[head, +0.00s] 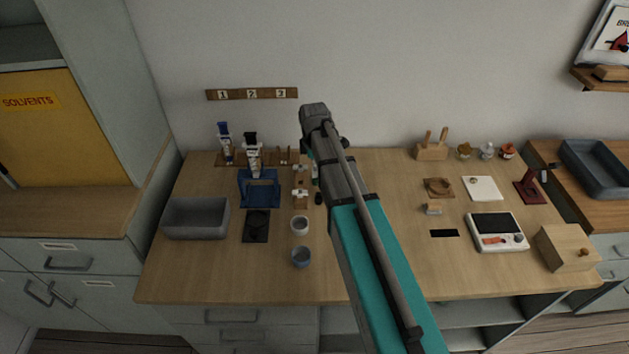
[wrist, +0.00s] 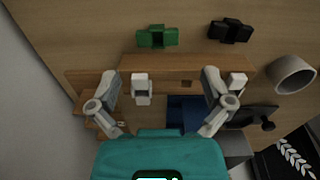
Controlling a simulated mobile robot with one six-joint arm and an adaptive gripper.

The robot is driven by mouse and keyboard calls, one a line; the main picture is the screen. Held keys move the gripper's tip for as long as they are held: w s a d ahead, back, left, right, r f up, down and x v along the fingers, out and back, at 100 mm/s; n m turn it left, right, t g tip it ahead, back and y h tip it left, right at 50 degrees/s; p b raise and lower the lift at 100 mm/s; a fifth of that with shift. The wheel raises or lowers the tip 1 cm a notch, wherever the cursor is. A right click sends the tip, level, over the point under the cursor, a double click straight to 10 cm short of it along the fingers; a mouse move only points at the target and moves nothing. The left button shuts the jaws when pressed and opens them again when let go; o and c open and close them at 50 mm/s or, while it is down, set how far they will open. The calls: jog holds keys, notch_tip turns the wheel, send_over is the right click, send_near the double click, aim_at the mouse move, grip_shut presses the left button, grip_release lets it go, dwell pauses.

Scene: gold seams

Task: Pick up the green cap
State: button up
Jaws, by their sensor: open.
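The green cap (wrist: 157,37) lies on the wooden table top in the upper middle of the wrist view, beside a wooden rack. My gripper (wrist: 161,77) is open and empty, its fingers spread wide over the rack. The cap is beyond the fingertips in the wrist view and nothing touches it. In the head view my arm covers most of that spot, and only a small sliver of green shows beside it.
A black cap (wrist: 231,30) lies right of the green one. The wooden rack (wrist: 190,65) carries two white fittings (wrist: 142,86). A grey cup (wrist: 291,74) and a blue stand (head: 259,188) are near. A grey tray (head: 195,218) is at left. The table's front middle is clear.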

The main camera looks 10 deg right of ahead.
aim_at(315, 180)
jog(key=shift+f, duration=0.15)
jog(key=shift+w+f+b, duration=0.15)
jog(key=shift+f+b, duration=2.35)
jog(key=shift+b, duration=0.1)
jog(key=c, duration=0.7)
